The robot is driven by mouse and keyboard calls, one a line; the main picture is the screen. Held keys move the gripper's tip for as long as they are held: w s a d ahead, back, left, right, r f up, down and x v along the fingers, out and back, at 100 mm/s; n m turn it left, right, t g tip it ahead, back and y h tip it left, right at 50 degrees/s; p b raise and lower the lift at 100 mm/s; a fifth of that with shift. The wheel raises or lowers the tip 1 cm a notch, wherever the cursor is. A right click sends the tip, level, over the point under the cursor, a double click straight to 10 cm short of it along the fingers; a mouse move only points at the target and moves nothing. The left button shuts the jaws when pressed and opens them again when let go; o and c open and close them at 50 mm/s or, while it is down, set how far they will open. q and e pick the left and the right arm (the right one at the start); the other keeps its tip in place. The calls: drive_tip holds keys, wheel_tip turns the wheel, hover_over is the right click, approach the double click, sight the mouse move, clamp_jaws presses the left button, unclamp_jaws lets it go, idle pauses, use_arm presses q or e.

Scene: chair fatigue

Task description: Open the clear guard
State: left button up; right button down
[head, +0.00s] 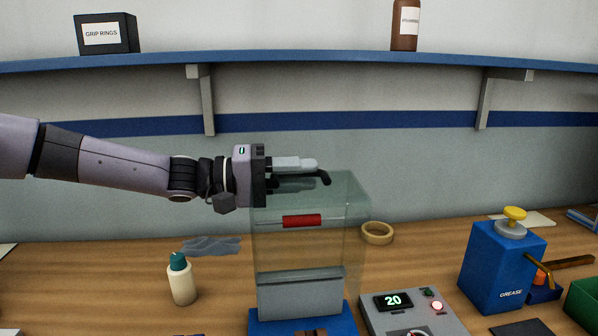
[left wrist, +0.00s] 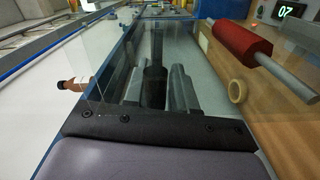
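The clear guard (head: 310,250) is a see-through box standing on a blue base, with a red handle (head: 302,221) on a thin bar across its front. The red handle also shows at the upper right in the left wrist view (left wrist: 242,45). My left gripper (head: 312,174) is at the top of the guard, above and behind the handle, pointing right. Its two grey fingers are apart, also in the left wrist view (left wrist: 157,92), with a dark part between or beyond them. I cannot tell whether they touch the guard. My right gripper is not in view.
A control box (head: 405,312) with a display reading 20 stands right of the guard. A blue grease can (head: 500,268) is farther right. A blue shelf (head: 300,60) runs above.

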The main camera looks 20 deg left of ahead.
sight(255, 178)
use_arm(q)
drive_tip(key=shift+o, duration=0.9)
drive_tip(key=shift+f, duration=0.15)
drive_tip(key=shift+a+r, duration=0.1)
drive_tip(key=shift+r, duration=0.1)
drive_tip(key=shift+s+a, duration=0.1)
drive_tip(key=shift+a, duration=0.05)
drive_tip(key=v, duration=0.6)
drive_tip(key=shift+a+f, duration=0.1)
drive_tip(key=shift+a, duration=0.05)
drive_tip(key=shift+s+a, duration=0.15)
drive_tip(key=shift+s+f, duration=0.1)
